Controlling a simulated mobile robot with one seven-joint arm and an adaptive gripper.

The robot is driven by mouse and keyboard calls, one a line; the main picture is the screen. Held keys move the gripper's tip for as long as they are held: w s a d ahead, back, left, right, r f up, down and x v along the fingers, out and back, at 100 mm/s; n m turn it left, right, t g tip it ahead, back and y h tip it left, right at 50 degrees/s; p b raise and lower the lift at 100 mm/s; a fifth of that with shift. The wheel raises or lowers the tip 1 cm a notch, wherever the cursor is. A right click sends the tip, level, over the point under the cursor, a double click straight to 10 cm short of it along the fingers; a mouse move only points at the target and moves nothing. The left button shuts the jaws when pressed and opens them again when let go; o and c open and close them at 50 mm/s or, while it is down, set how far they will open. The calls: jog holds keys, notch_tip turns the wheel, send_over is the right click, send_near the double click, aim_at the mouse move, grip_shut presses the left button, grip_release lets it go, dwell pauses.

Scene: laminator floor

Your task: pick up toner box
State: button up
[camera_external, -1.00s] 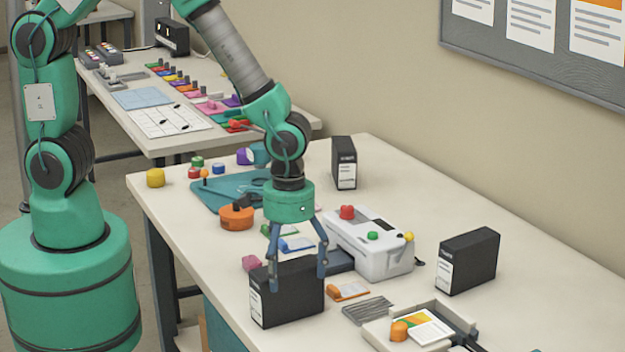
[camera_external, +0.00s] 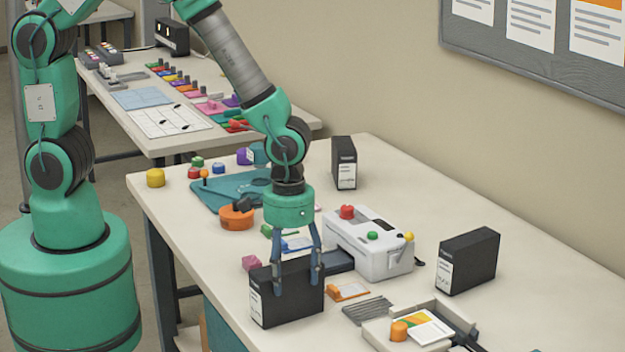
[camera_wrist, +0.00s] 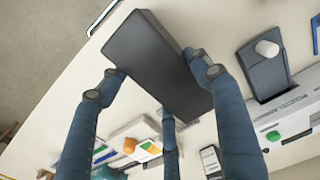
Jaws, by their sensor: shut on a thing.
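The toner box (camera_external: 294,302) is a black upright box with a white label on its left end, near the front edge of the table. My gripper (camera_external: 294,283) is over it from above, with its blue fingers on either side, shut on it. In the wrist view the dark box (camera_wrist: 158,62) lies between the fingers of my gripper (camera_wrist: 150,85). The box appears to stand on the table still; I cannot tell any gap under it. Two similar black boxes stand elsewhere, one at the back (camera_external: 344,163) and one at the right (camera_external: 468,262).
A white laminator (camera_external: 375,250) with coloured knobs stands just behind and right of the box. A pink block (camera_external: 251,263) lies close to its left. A tray with a card (camera_external: 415,328) is at the front right.

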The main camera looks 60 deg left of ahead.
jog(key=c, duration=0.5)
jog(key=shift+r, duration=0.85)
notch_tip(320, 180, up, 2)
jog(key=shift+r+p, duration=0.15)
jog(key=shift+p, duration=0.3)
jog(key=s+a, duration=0.3)
jog(key=s, duration=0.1)
jog(key=s+a, duration=0.2)
jog(key=s, duration=0.3)
jog(key=s+a+r+p, duration=0.1)
jog(key=s+a, duration=0.2)
jog(key=s, duration=0.1)
jog(key=shift+s+a, duration=0.25)
jog(key=shift+a, duration=0.05)
